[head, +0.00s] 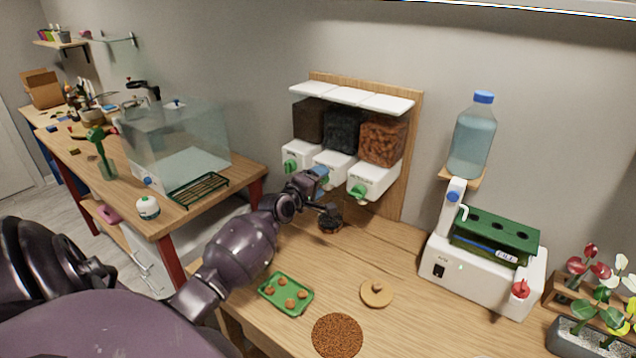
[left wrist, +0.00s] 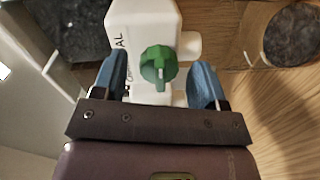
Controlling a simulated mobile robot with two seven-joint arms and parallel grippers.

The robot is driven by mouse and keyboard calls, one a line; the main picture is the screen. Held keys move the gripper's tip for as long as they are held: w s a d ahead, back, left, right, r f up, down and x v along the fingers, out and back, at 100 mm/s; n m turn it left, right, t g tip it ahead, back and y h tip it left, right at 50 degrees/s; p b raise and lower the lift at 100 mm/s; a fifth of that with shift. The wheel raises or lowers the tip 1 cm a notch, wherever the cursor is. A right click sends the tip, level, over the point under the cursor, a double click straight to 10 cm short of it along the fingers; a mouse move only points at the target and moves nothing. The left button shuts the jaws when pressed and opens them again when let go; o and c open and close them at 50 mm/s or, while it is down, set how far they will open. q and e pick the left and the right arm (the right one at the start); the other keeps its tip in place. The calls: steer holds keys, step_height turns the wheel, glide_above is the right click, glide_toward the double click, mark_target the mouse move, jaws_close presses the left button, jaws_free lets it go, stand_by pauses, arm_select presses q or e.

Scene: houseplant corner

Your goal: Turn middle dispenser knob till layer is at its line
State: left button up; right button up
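The wall dispenser has three bins with white lower housings. The middle bin (head: 342,130) holds dark charcoal-like lumps, and its white housing (head: 333,168) is partly behind my left gripper (head: 318,180). In the left wrist view, the green middle knob (left wrist: 158,68) sits on the white housing (left wrist: 142,25), which bears partly hidden lettering. My left gripper (left wrist: 158,85) is open, its blue fingers on either side of the knob with gaps to it. A round vessel with dark contents (head: 330,220) stands below the middle bin; it also shows in the left wrist view (left wrist: 293,33). Its fill line cannot be made out.
The left knob (head: 290,166) and right knob (head: 357,192) flank the middle one closely. A green tray (head: 286,294), a round lid (head: 376,292) and a brown round mat (head: 337,335) lie on the wooden table. A white machine (head: 480,270) stands to the right.

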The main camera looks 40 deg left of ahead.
arm_select(q)
steer(key=s+d, duration=0.1)
steer(key=s, duration=0.9)
steer(key=shift+s+r, duration=0.35)
steer(key=shift+r, duration=0.05)
steer(key=shift+d, duration=0.1)
stand_by(0.3)
